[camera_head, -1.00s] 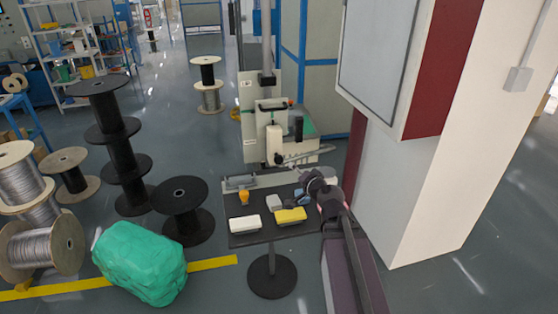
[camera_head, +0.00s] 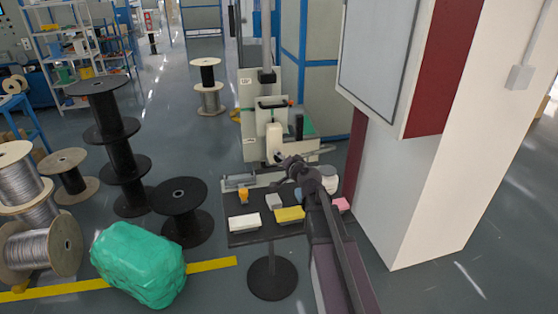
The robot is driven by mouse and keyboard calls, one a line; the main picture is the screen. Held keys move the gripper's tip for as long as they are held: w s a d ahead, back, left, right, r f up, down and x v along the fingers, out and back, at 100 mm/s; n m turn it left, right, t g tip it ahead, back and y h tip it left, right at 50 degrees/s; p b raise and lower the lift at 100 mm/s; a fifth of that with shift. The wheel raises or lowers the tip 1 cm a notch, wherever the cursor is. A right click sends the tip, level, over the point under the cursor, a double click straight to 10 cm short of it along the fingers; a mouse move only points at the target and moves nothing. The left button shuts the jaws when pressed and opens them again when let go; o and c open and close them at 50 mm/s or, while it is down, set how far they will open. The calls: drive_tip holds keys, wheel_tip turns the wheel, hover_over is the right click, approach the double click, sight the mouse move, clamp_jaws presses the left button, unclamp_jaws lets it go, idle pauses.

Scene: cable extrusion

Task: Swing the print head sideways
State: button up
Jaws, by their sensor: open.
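The cream printing machine (camera_head: 251,125) stands upright behind the small black table. Its print head looks like the pale upright block (camera_head: 273,141) low on the machine's front, with a black-handled part (camera_head: 272,104) above it. My gripper (camera_head: 279,156) is open, at the lower end of the print head. It is too small to tell whether the fingers touch the head or surround it. My arm comes up from the bottom right and hides part of the machine's base and the table.
The black table (camera_head: 240,237) holds a white block (camera_head: 244,222), a yellow block (camera_head: 289,215), a grey block (camera_head: 274,201), a small orange item (camera_head: 243,195) and a pink block (camera_head: 341,204). A white cabinet (camera_head: 400,200) and wall stand close on the right. Black spools (camera_head: 181,195) stand left.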

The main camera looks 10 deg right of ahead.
sight(276, 147)
drive_tip(key=shift+x, duration=1.25)
clamp_jaws()
